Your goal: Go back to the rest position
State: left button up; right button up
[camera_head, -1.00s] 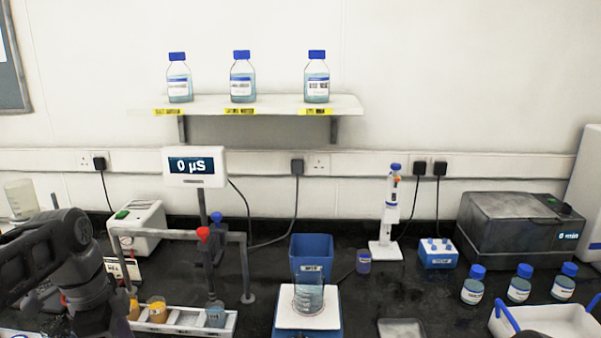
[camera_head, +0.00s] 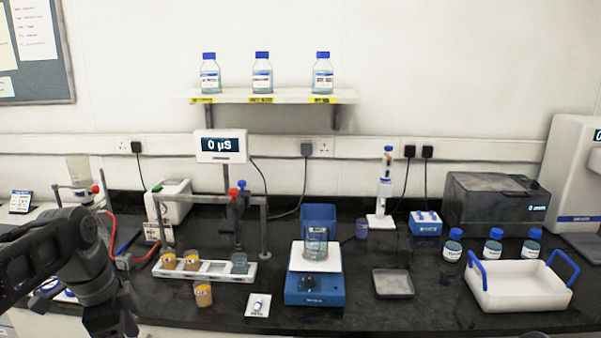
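My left arm comes in at the lower left of the head view, and its gripper (camera_head: 112,325) hangs down at the bottom edge, in front of the bench. Its fingertips are cut off or too dark to read, so I cannot tell whether it is open or shut. No held object shows at it. My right gripper is not in view; only a small dark part shows at the bottom edge toward the right.
The black bench (camera_head: 420,310) spans the view. Near my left arm are an orange-filled jar (camera_head: 203,295) and a white rack (camera_head: 220,273) with several jars. A blue stirrer (camera_head: 314,290) bearing a beaker (camera_head: 316,245) stands mid-bench; a white tray (camera_head: 520,288) is at right.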

pick_arm(q)
jog(key=w+d+f+n+t, duration=0.5)
jog(key=w+f, duration=0.3)
jog(key=w, duration=0.4)
jog(key=s+d+f+n+h, duration=0.1)
jog(key=d+f+n, duration=0.2)
jog(key=d+f, duration=0.35)
jog(key=s+d+f+n+h, duration=0.1)
jog(key=d+f+n, duration=0.2)
jog(key=f, duration=0.7)
jog(key=s+d+f+n+g, duration=0.1)
jog(key=s+d+f+g, duration=0.1)
jog(key=s+d+f, duration=0.2)
jog(key=s+d+f+n+g, duration=0.1)
jog(key=s+d+f, duration=0.3)
jog(key=s+f, duration=0.4)
jog(key=s+d+f+n+g+h, duration=0.1)
jog(key=s+d+f+g, duration=0.1)
jog(key=s+f, duration=0.5)
jog(key=s+d, duration=0.1)
jog(key=s, duration=0.4)
jog(key=shift+s+d+g, duration=0.3)
jog(key=shift+d, duration=0.1)
